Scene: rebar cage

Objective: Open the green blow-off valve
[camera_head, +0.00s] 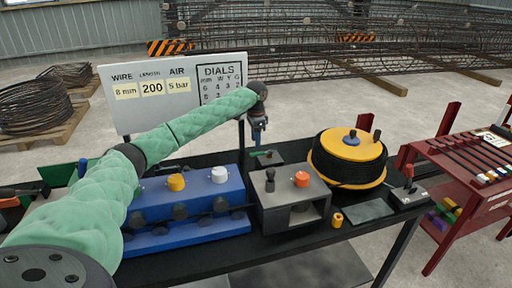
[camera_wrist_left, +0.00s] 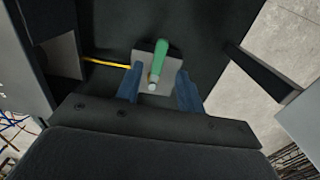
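The green blow-off valve has a green lever handle (camera_wrist_left: 161,52) with a brass and pale round end, on a small grey square plate (camera_wrist_left: 143,60) in the left wrist view. In the head view only a bit of the green handle (camera_head: 263,153) shows at the back of the table, behind the grey box. My left gripper (camera_wrist_left: 160,74) points down over the valve. Its two blue fingers are apart, one on each side of the plate and handle, with nothing gripped. In the head view the left gripper (camera_head: 257,138) looks small and partly dark. My right gripper is out of view.
A grey box (camera_head: 290,205) with a black lever and orange knob stands in front of the valve. A blue unit (camera_head: 190,203) is left, a yellow-topped wire reel (camera_head: 348,150) right. A sign board (camera_head: 135,112) stands behind. A yellow hose (camera_wrist_left: 105,63) meets the plate.

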